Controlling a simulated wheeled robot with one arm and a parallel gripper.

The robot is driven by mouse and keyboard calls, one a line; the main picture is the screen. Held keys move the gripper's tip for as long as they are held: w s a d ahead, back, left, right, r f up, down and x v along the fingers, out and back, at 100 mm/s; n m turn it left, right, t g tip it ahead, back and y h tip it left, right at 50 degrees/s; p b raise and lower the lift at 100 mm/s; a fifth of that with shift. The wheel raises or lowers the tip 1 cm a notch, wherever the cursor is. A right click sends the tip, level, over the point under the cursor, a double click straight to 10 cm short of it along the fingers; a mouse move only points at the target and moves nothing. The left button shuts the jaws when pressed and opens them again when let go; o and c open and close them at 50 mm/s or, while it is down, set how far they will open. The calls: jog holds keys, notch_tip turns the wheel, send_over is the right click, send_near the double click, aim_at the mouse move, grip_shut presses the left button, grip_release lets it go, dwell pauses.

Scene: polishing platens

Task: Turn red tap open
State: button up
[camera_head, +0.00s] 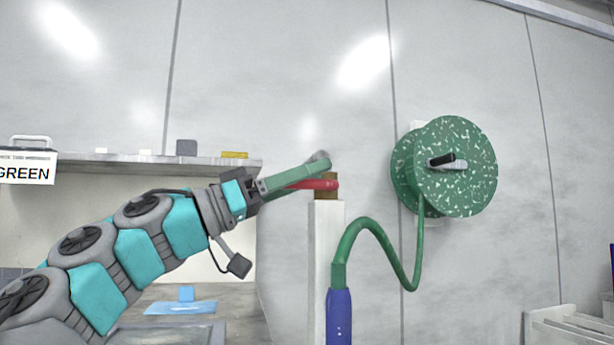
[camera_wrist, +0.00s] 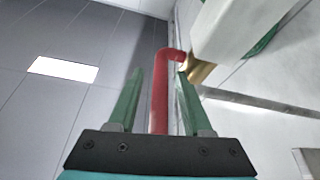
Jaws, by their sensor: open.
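The red tap is a red lever (camera_head: 318,184) on a brass body (camera_head: 326,193) at the top of a white post. In the wrist view the red lever (camera_wrist: 160,100) runs lengthwise between the two green fingers and bends right at its far end to the brass body (camera_wrist: 197,70). My gripper (camera_head: 298,177) reaches in from the left at the lever's height; the near finger hides part of the lever. In the wrist view my gripper (camera_wrist: 160,75) is open, with a finger on each side of the lever and visible gaps beside it.
The white post (camera_head: 327,260) stands under the tap. A green hose reel (camera_head: 470,170) hangs on the wall to the right, its hose (camera_head: 372,228) looping to a blue nozzle (camera_head: 339,316) close by the post. A shelf (camera_head: 130,158) with small items and a GREEN sign (camera_head: 27,169) is behind my arm.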

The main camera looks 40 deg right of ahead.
grip_shut()
dwell(1.4)
